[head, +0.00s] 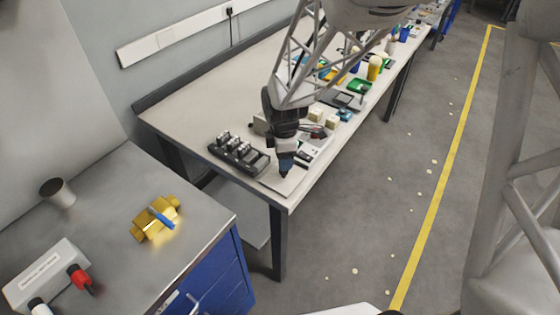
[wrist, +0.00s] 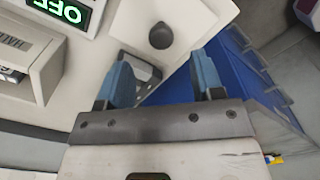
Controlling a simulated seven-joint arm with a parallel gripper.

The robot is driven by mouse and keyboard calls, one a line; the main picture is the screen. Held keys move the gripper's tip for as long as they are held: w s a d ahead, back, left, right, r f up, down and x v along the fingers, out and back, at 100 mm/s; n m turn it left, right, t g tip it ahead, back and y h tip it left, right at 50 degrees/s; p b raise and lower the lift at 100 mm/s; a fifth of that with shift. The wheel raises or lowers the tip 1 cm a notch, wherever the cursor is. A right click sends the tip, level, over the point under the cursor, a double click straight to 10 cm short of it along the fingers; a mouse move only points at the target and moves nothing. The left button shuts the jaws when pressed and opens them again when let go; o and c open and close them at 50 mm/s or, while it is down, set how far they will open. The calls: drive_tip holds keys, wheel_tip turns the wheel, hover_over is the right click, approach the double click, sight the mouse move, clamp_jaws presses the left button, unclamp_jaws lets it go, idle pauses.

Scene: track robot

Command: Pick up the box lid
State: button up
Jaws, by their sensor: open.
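The box lid (wrist: 188,22) looks like a pale, flat square plate with a dark round knob (wrist: 161,36) on it. In the wrist view it lies just beyond my fingertips, at the top middle. My gripper (wrist: 163,76) is open, its two blue fingers apart with nothing held between them. The knob is ahead of the gap between the fingers. In the head view my gripper (head: 285,172) points down over the near corner of the long workbench (head: 205,110). The lid is hard to make out there beneath it.
A dark rack with several parts (head: 238,155) stands left of my gripper. Many small items line the bench behind it. A grey bracket (wrist: 145,72) is by the left finger. A green-lit "OFF" display (wrist: 65,10) and a pale box (wrist: 35,60) are at left.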

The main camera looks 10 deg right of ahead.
drive_tip(key=shift+f, duration=0.1)
drive_tip(key=shift+d+f, duration=0.1)
drive_tip(key=shift+f, duration=2.4)
drive_tip(key=shift+c, duration=0.2)
drive_tip(key=c, duration=1)
drive_tip(key=shift+r, duration=0.15)
drive_tip(key=shift+r, duration=0.55)
drive_tip(key=shift+s+r, duration=0.25)
drive_tip(key=shift+r, duration=0.3)
drive_tip(key=shift+s+r, duration=0.2)
drive_tip(key=shift+r, duration=0.35)
drive_tip(key=s, duration=0.5)
drive_tip(key=s+d+r, duration=0.1)
drive_tip(key=s, duration=0.4)
drive_tip(key=s+d, duration=0.1)
drive_tip(key=s, duration=0.4)
drive_tip(key=shift+r, duration=0.2)
